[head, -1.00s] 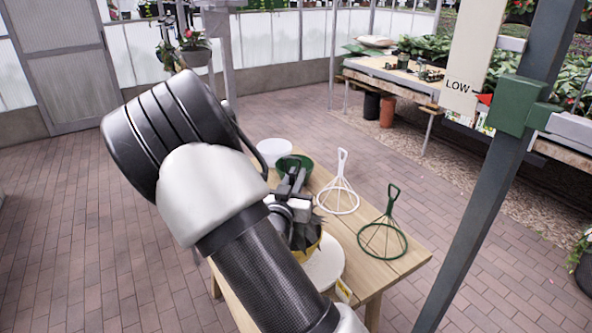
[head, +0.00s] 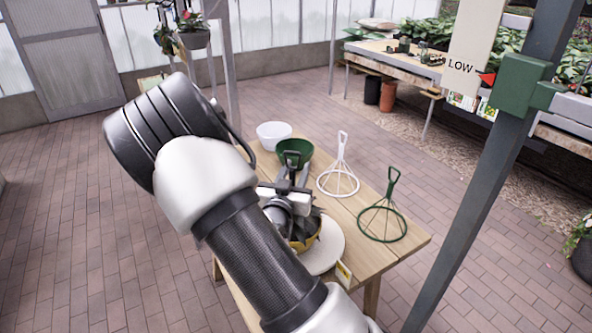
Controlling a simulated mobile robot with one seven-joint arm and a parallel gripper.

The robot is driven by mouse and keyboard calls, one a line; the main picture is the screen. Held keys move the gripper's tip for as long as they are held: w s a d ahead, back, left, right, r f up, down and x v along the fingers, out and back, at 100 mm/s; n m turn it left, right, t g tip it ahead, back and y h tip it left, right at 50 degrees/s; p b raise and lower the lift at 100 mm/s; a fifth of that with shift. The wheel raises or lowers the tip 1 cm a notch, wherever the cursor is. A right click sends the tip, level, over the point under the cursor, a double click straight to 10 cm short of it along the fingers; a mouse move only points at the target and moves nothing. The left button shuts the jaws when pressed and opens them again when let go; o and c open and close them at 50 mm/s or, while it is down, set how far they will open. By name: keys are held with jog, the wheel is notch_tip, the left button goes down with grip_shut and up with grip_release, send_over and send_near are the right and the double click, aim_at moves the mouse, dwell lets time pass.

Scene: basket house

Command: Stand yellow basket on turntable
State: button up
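The yellow basket (head: 309,241) shows only as a curved strip of rim and wall, with dark leaf-like pieces above it; my arm hides the rest. The turntable (head: 332,249) is a pale round disc near the table's front end, partly covered by the basket and my arm. The basket overlaps the disc in the picture; whether it rests on it I cannot tell. My gripper (head: 289,184) is just above and behind the basket, by an upright dark handle (head: 291,158). Its fingertips are too small and covered to read.
The wooden table (head: 396,247) also bears a white bowl (head: 273,131), a green bowl (head: 297,147), a white ring hanger (head: 338,183) and a green ring hanger (head: 382,222). A small yellow-edged card (head: 344,272) is at the turntable's front. A slanted post (head: 470,190) stands at right.

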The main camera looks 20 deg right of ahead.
jog(key=shift+r, duration=0.1)
jog(key=shift+r+p, duration=0.25)
jog(key=shift+p, duration=0.1)
jog(key=b+v, duration=0.2)
jog(key=v, duration=1)
jog(key=s+a+r+n+g+y, duration=0.2)
jog(key=a+r+g+y, duration=0.3)
jog(key=a+y, duration=0.5)
jog(key=s+d+r+n+g, duration=0.2)
jog(key=s+d+r, duration=0.1)
jog(key=s, duration=0.7)
jog(key=s+d+r+n+g, duration=0.2)
jog(key=s+d+r, duration=0.1)
jog(key=s, duration=0.6)
jog(key=shift+s+r+n, duration=0.4)
jog(key=shift+r, duration=0.15)
